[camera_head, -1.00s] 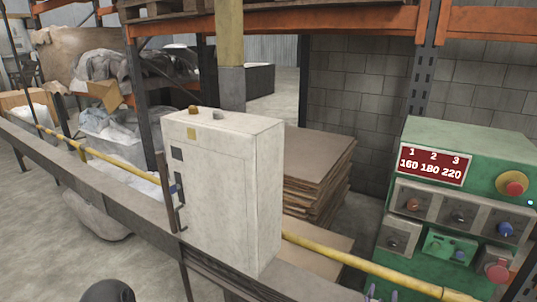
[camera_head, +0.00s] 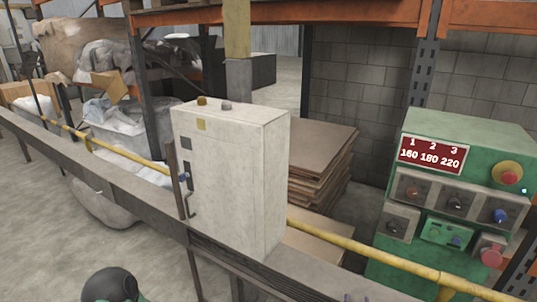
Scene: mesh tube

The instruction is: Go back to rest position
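Neither of my grippers shows in the head view. A dark rounded part (camera_head: 108,285), probably of my own arm, shows at the bottom left edge. A pale grey control cabinet (camera_head: 225,180) with small buttons on top and a handle on its left side stands in the middle. A green control panel (camera_head: 455,185) with a red sign, several knobs and a red button on yellow stands at the right. I cannot see whether either gripper holds anything.
A long metal rail (camera_head: 130,192) and a yellow pipe (camera_head: 345,246) cross the view in front of me. Stacked brown sheets (camera_head: 318,165) lie behind the cabinet. Orange-beamed racking (camera_head: 330,16) stands at the back. Bare floor (camera_head: 40,215) shows at the left.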

